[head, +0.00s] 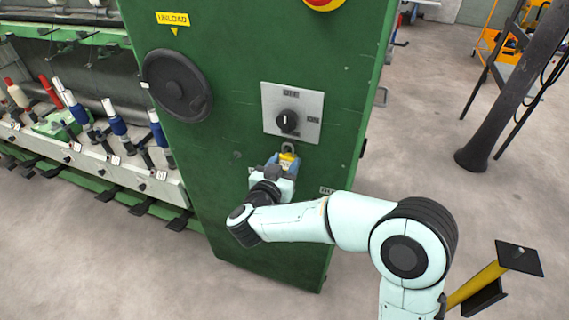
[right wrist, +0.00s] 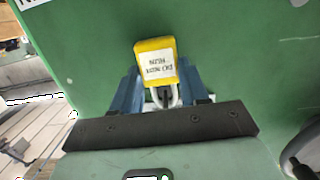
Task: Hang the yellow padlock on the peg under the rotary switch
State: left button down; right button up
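The yellow padlock (head: 287,158) is in my right gripper (head: 279,164), in front of the green cabinet face. In the right wrist view the padlock (right wrist: 155,57) has a white label on its yellow body. The blue fingers of my right gripper (right wrist: 158,85) stand close on both sides of it, and its pale shackle shows between them. In the head view a grey loop shows above the yellow body, just below the rotary switch (head: 288,121) on its grey plate. The peg cannot be made out, so I cannot tell whether the shackle is around it. My left gripper is out of view.
The green cabinet (head: 230,210) carries a black handwheel (head: 177,86) left of the switch. A spinning machine with several bobbins (head: 112,118) stands at the left. A dark post (head: 510,85) stands on the right. The floor between the cabinet and post is clear.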

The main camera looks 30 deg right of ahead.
jog(key=o, duration=0.5)
jog(key=shift+a, duration=0.1)
pick_arm(q)
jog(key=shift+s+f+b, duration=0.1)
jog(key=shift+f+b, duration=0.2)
jog(key=shift+b, duration=0.05)
pick_arm(e)
jog(key=v, duration=1.3)
jog(key=shift+s+a, duration=0.1)
jog(key=shift+s, duration=0.1)
